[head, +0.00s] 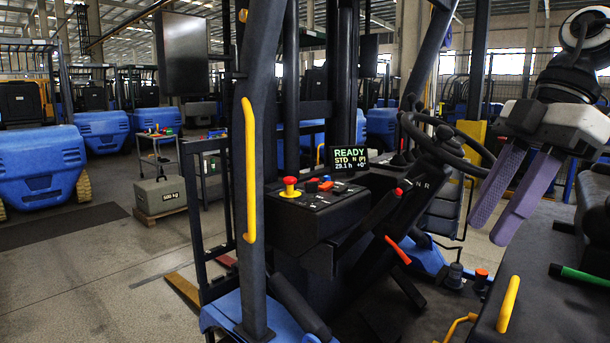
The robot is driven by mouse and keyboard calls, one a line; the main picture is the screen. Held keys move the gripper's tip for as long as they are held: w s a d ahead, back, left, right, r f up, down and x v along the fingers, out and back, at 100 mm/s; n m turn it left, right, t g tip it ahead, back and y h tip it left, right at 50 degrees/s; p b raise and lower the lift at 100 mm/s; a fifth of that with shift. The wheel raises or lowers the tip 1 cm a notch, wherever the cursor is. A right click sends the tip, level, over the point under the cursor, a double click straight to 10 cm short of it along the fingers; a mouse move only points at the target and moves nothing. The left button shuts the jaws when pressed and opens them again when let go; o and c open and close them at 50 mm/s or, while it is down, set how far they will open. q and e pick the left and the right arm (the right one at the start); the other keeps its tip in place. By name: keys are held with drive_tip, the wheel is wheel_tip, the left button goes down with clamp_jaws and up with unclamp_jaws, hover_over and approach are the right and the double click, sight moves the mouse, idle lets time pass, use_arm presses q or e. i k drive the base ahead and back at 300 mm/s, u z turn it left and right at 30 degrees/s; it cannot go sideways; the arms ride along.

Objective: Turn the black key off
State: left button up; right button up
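The black key is too small to pick out against the dark control console (315,215) of the forklift. The console's top carries a red mushroom button (290,186) on a yellow base and small red and orange switches (326,184). A lit display (350,160) behind it reads READY. My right gripper (491,228) is at the right, its two purple fingers pointing down with a narrow gap between them and nothing seen in it. It is well to the right of the console, apart from it. My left gripper is not in view.
A steering wheel (462,158) stands between the console and my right gripper. A dark pillar with a yellow grab handle (249,170) rises left of the console. An orange-red lever (398,250) is below. A dark seat (555,300) fills the lower right.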

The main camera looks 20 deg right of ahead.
sight(311, 188)
drive_tip(key=i, duration=1.65)
